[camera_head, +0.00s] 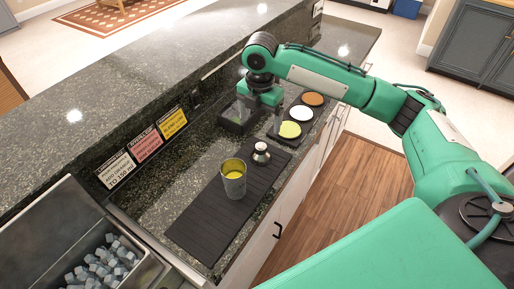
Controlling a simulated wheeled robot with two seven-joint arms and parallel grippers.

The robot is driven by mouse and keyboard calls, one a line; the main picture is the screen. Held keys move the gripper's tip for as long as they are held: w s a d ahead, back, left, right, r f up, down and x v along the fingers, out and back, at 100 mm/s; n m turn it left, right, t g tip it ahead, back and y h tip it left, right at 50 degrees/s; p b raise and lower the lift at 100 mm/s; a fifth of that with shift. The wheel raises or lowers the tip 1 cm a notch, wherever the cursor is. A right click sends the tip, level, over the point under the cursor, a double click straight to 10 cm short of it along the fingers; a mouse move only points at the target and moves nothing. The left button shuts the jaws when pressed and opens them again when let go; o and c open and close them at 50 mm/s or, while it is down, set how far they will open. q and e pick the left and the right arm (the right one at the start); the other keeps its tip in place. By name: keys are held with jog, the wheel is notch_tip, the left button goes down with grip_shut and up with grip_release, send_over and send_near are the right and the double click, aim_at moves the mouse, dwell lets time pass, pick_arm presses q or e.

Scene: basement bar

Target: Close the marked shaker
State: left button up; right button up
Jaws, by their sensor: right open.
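The shaker cup (234,187) stands upright and open on the black mat (205,222), with yellow liquid inside. A small silver shaker top (261,154) stands on the mat just behind it to the right, apart from the cup. No clear mark shows on the cup. My right gripper (262,112) is open and points down, beyond the cup and top, near a small black container (233,124). It is apart from the shaker parts. My left gripper is not in view.
A black tray with green, white and orange round dishes (301,114) lies right of my gripper. Recipe cards (144,147) stand along the raised counter (120,75). An ice bin (103,268) is at the lower left. The mat's near part is clear.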

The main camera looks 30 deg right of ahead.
aim_at(261, 145)
notch_tip(261, 145, down, 8)
jog(key=shift+s+p, duration=0.1)
jog(key=shift+p, duration=0.5)
jog(key=shift+f, duration=0.2)
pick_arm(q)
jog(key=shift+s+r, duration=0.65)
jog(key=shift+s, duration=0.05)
pick_arm(e)
jog(key=shift+f, duration=0.1)
jog(key=f+p, duration=0.1)
jog(key=f, duration=0.3)
jog(key=shift+s+d+f+p, duration=0.15)
jog(key=shift+d+f+p, duration=0.05)
jog(key=shift+p, duration=0.15)
jog(key=shift+f, duration=0.35)
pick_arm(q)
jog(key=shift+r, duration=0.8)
